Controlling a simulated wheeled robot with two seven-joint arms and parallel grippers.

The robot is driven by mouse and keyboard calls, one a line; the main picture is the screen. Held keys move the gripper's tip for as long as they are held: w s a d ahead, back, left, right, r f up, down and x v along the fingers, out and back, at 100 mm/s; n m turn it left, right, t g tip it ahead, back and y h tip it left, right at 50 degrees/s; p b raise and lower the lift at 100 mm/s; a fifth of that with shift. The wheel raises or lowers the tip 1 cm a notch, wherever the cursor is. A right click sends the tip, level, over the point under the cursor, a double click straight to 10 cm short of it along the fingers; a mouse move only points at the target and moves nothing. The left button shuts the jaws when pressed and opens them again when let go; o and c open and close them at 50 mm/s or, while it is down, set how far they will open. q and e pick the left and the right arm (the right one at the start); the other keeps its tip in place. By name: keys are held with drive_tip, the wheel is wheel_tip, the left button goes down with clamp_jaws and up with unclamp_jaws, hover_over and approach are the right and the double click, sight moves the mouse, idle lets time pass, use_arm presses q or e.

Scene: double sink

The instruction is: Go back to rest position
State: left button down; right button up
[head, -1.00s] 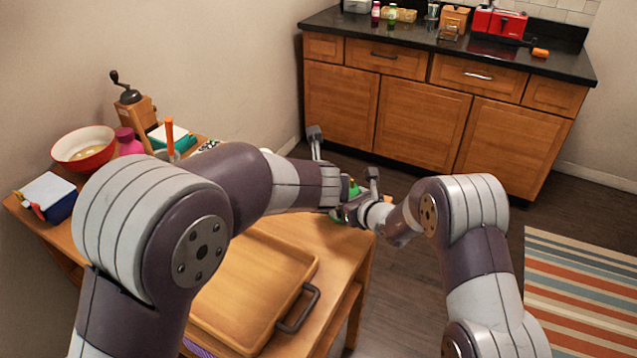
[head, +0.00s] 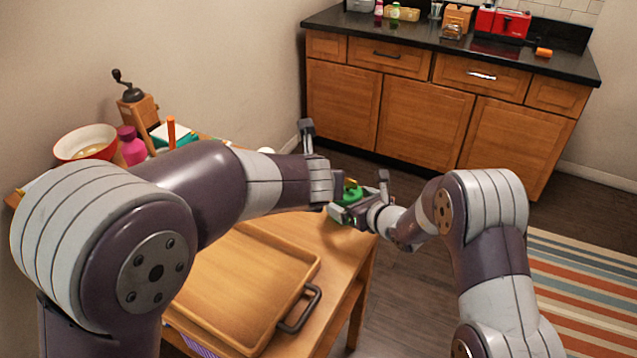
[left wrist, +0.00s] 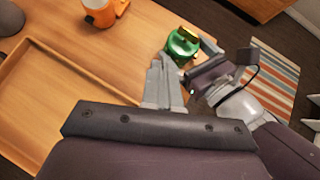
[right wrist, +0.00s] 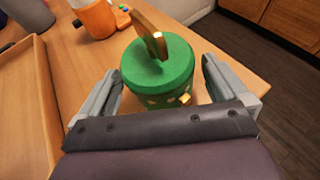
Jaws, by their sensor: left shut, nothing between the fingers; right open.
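A green jar with a gold-coloured handle on its lid (right wrist: 160,68) stands on the wooden table near its right end. It also shows in the head view (head: 351,193), partly covered by my arms. My right gripper (right wrist: 163,85) is open, with one finger on each side of the jar; I cannot tell whether they touch it. My left gripper (left wrist: 165,68) is shut and empty, just left of the jar in the left wrist view.
A wooden tray (head: 312,295) with dark handles lies on the table (head: 352,262). A red bowl (head: 84,143), a pink bottle (head: 131,148) and a grinder (head: 137,105) stand at the back left. Floor is clear towards the counter.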

drive_tip(key=v, duration=1)
drive_tip(key=s+f+n+g+h+p, duration=0.1)
drive_tip(key=s+f+n+g, duration=0.3)
drive_tip(key=s+n, duration=0.45)
drive_tip(key=s+f+n+g, duration=0.2)
drive_tip(key=s+n+g, duration=0.45)
drive_tip(key=s, duration=0.25)
use_arm(q)
drive_tip(key=s+a+f+m+g+p, duration=0.1)
drive_tip(key=s+a+f+m+g, duration=0.1)
drive_tip(key=s+a+m, duration=0.2)
drive_tip(key=s+a+f+m+g+p, duration=0.2)
drive_tip(key=s+m, duration=0.9)
drive_tip(key=m, duration=0.9)
drive_tip(key=s+a+f+m+g+p, duration=0.1)
drive_tip(key=s+a+f+m+g, duration=0.3)
drive_tip(key=m, duration=0.8)
drive_tip(key=shift+s+a, duration=1.4)
drive_tip(key=shift+s, duration=0.35)
use_arm(e)
drive_tip(key=s+d+r+n+h, duration=0.6)
drive_tip(key=s+d+r+n, duration=0.2)
drive_tip(key=d+n, duration=0.3)
drive_tip(key=shift+s+d+r+n+t+h, duration=0.25)
drive_tip(key=shift+d+n+t, duration=0.2)
drive_tip(key=shift+n, duration=1.15)
